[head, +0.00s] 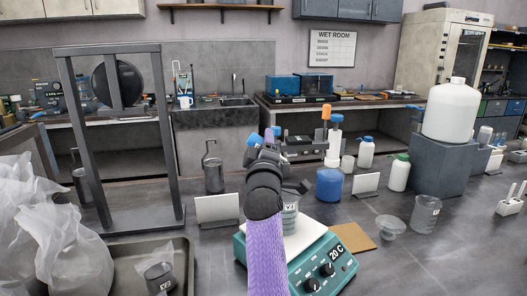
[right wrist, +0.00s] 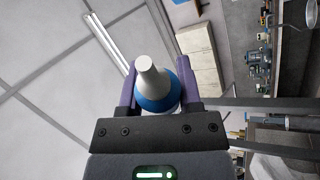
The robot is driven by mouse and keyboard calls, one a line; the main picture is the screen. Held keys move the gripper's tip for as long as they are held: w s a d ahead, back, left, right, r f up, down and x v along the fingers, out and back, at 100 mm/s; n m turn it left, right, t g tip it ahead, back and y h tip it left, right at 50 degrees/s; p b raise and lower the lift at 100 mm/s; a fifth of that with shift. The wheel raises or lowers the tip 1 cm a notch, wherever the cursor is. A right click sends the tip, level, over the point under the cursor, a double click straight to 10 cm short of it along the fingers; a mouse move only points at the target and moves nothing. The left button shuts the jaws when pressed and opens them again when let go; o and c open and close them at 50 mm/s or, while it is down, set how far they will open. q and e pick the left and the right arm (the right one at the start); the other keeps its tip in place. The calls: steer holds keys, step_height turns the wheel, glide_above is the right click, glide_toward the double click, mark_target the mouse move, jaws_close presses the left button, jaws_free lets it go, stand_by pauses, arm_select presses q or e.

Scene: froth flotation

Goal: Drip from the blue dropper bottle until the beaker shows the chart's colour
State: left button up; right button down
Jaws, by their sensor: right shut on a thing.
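My right gripper (head: 265,148) is shut on the blue dropper bottle, raised in front of the hotplate. In the right wrist view the bottle (right wrist: 160,98) sits between the purple fingers, its blue part and pale nozzle (right wrist: 146,64) showing. In the head view my gripper mostly hides it; a bit of blue shows at its left. The beaker (head: 290,216) stands on the teal hotplate (head: 325,262), which reads 20 C, partly hidden behind my right arm. I cannot make out its liquid's colour. No colour chart is clearly identifiable. My left gripper is out of view.
White bottles with a blue cap (head: 366,153) and green cap (head: 399,173) stand at right, near an empty-looking beaker (head: 425,214) and large jug (head: 452,112). Blank-looking cards (head: 217,209) stand nearby. A metal frame (head: 165,150) and tray (head: 185,270) are at left.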

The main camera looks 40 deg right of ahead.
stand_by(0.4)
steer(key=n+p, duration=0.1)
steer(key=n+y+p, duration=0.1)
steer(key=n+p, duration=0.1)
steer(key=shift+w+a+f, duration=0.1)
steer(key=shift+w+f, duration=0.05)
steer(key=shift+w, duration=0.1)
steer(key=shift+f+n+y+p, duration=0.3)
steer(key=shift+n+y+p, duration=0.1)
steer(key=shift+n, duration=0.1)
steer(key=shift+w+a+f+n+y+p, duration=0.1)
steer(key=shift+f+n+y+p, duration=0.3)
steer(key=shift+n+p, duration=0.55)
steer(key=shift+f+n, duration=0.35)
steer(key=shift+f, duration=0.1)
steer(key=shift+y, duration=0.3)
